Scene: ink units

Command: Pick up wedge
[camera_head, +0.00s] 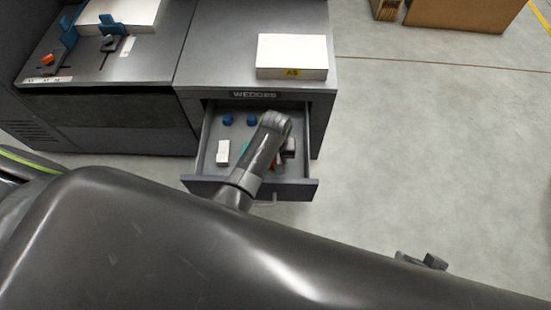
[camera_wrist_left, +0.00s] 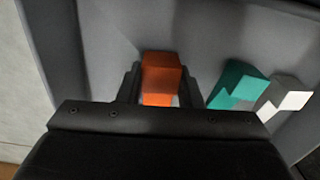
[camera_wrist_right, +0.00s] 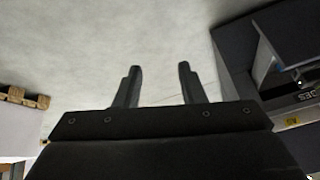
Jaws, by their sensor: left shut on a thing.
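An orange wedge (camera_wrist_left: 161,72) stands between the fingers of my left gripper (camera_wrist_left: 160,84) in the left wrist view. The gripper is shut on it, inside the open drawer (camera_head: 207,183) labelled WEDGES. In the head view my own arm covers most of that gripper and the wedge. A teal wedge (camera_wrist_left: 238,84) lies to the right of the held one, with a grey and white piece (camera_wrist_left: 284,95) beside it. My right gripper (camera_wrist_right: 158,78) is open and empty above the floor, away from the drawer.
Two blue pieces (camera_head: 227,119) and a white block (camera_head: 223,152) are in the drawer. A white paper stack (camera_head: 292,52) sits on the cabinet top. A machine with blue clips (camera_head: 68,33) and an orange piece (camera_head: 47,59) stands left.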

